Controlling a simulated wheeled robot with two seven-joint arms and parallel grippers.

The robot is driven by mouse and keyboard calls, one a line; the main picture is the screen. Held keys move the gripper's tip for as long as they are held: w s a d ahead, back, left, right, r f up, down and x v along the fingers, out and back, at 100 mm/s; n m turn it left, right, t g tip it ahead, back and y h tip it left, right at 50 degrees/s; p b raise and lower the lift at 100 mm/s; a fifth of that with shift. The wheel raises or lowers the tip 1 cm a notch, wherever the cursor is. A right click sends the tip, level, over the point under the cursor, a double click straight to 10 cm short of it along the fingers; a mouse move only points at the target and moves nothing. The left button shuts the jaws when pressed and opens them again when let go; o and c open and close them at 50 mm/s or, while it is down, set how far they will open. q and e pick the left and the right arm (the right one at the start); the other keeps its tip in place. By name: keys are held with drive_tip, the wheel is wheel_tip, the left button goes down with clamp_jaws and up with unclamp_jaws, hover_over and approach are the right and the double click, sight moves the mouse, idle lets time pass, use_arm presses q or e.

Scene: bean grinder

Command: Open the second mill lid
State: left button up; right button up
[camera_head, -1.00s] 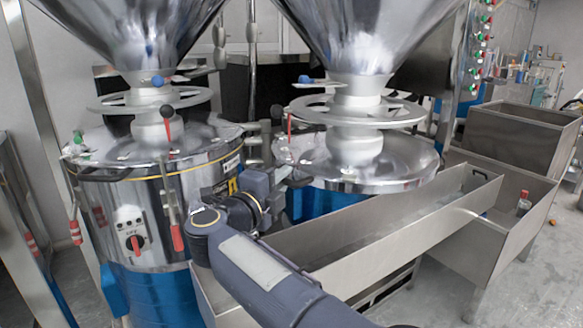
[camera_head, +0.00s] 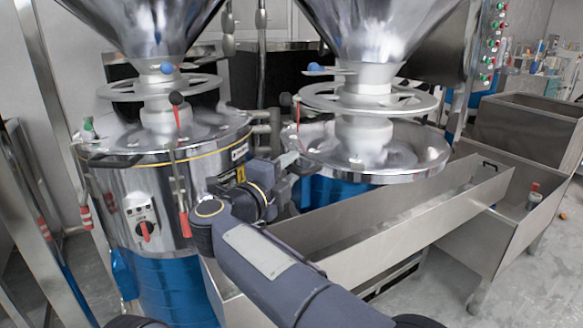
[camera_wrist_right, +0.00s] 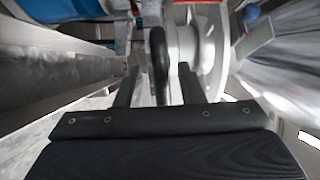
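The second mill, on the right in the head view, has a blue body (camera_head: 335,190) and a shiny round lid (camera_head: 415,155) that lies flat on it under a steel hopper. My right gripper (camera_head: 290,165) is at the lid's near left edge. In the right wrist view, the right gripper (camera_wrist_right: 159,80) has its two fingers apart, with a dark upright handle (camera_wrist_right: 158,60) between them. I see gaps beside the handle; contact is not clear. The hand hides this part of the lid in the head view. My left gripper is not in view.
The first mill (camera_head: 150,215) stands close on the left, with a black lid handle (camera_head: 110,160) and red-tipped levers. A long steel trough (camera_head: 400,215) runs in front of the second mill, under my right arm. Steel bins (camera_head: 525,130) stand at the right. Hoppers limit the room above.

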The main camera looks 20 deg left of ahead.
drive_tip(key=s, duration=0.6)
drive_tip(key=shift+s+a, duration=0.35)
drive_tip(key=shift+a, duration=0.05)
drive_tip(key=shift+s+f, duration=0.1)
